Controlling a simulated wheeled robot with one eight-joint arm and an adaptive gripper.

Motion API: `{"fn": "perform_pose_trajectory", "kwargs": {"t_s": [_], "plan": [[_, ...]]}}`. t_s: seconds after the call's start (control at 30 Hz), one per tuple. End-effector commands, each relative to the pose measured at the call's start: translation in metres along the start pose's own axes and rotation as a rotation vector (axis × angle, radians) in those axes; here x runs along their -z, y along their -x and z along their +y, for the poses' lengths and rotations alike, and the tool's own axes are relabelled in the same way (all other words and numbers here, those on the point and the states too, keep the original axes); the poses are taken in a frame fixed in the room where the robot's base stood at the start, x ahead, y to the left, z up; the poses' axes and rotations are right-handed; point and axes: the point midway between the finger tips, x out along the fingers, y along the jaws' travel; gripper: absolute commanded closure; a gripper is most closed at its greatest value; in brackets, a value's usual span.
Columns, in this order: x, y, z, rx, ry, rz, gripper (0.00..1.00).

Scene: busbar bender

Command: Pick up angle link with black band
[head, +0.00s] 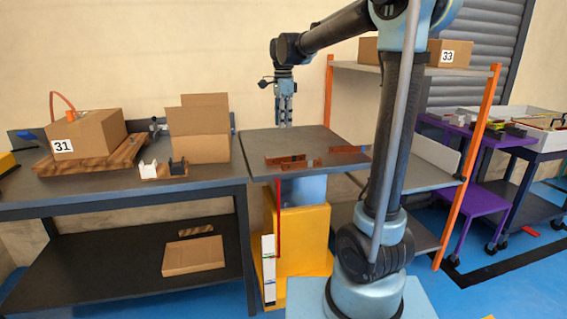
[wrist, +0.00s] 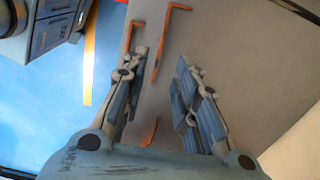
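Copper-coloured angle links lie on the grey table top (head: 262,145). In the head view, one link (head: 285,160) lies near the front edge, a second (head: 346,150) lies to the right, and a smaller piece (head: 315,163) shows beside the first. My gripper (head: 285,123) hangs above the back of the table, pointing down. In the wrist view, my gripper (wrist: 161,58) is open and empty, its fingers apart. A long link (wrist: 162,45) runs between and beyond the fingertips. Another (wrist: 130,34) is partly hidden by the left finger. A third piece (wrist: 150,132) shows lower down. I cannot make out a black band.
A workbench (head: 100,186) on the left holds box 31 (head: 88,137), an open carton (head: 200,135) and small holders (head: 163,169). An orange-posted shelf (head: 488,110) stands on the right. A yellow pedestal (head: 300,235) is under the table.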

Motion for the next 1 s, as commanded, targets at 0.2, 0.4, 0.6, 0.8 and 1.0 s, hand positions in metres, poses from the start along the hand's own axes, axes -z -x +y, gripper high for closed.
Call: {"fn": "perform_pose_trajectory", "kwargs": {"t_s": [0.2, 0.4, 0.6, 0.8, 1.0], "plan": [[0.001, -0.039, 0.000, 0.000, 0.001, 0.000, 0.72], [0.001, -0.073, 0.000, 0.000, 0.001, 0.000, 0.72], [0.001, -0.096, 0.000, 0.000, 0.001, 0.000, 0.72], [0.001, -0.105, -0.001, 0.000, 0.001, 0.000, 0.72], [0.001, -0.131, -0.006, 0.000, 0.001, 0.000, 0.72]]}}
